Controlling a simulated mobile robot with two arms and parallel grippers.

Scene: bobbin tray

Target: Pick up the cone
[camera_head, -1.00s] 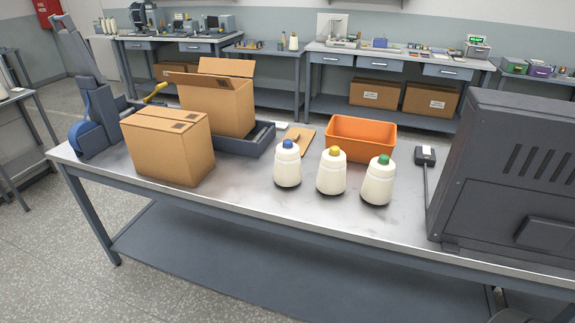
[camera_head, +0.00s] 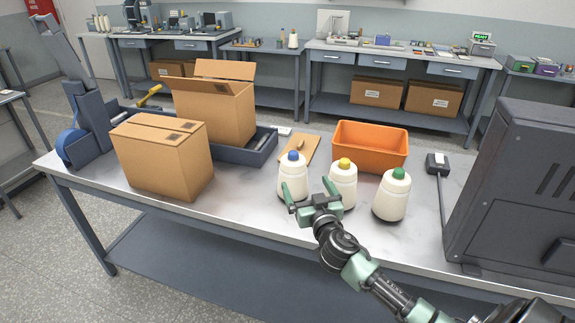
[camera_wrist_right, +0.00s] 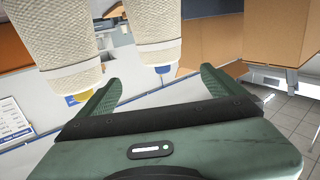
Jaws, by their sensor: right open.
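Three white yarn cones stand upright in a row on the metal table: one with a blue tip (camera_head: 293,178), one with a yellow tip (camera_head: 342,185) and one with a green tip (camera_head: 391,198). My right gripper (camera_head: 307,188) is open and empty at the near side of the blue-tipped and yellow-tipped cones, partly covering both. In the right wrist view, the blue-tipped cone (camera_wrist_right: 155,30) shows beyond the gap between the fingers (camera_wrist_right: 160,88). The yellow-tipped cone (camera_wrist_right: 55,45) is beside it, past the left finger. I cannot tell whether a finger touches a cone. My left gripper is out of view.
An orange bin (camera_head: 370,158) stands behind the cones. A closed carton (camera_head: 160,165) and an open carton (camera_head: 215,110) in a dark tray (camera_head: 265,150) are at left. A large dark machine (camera_head: 515,190) bounds the right side. The table's front strip is mostly clear.

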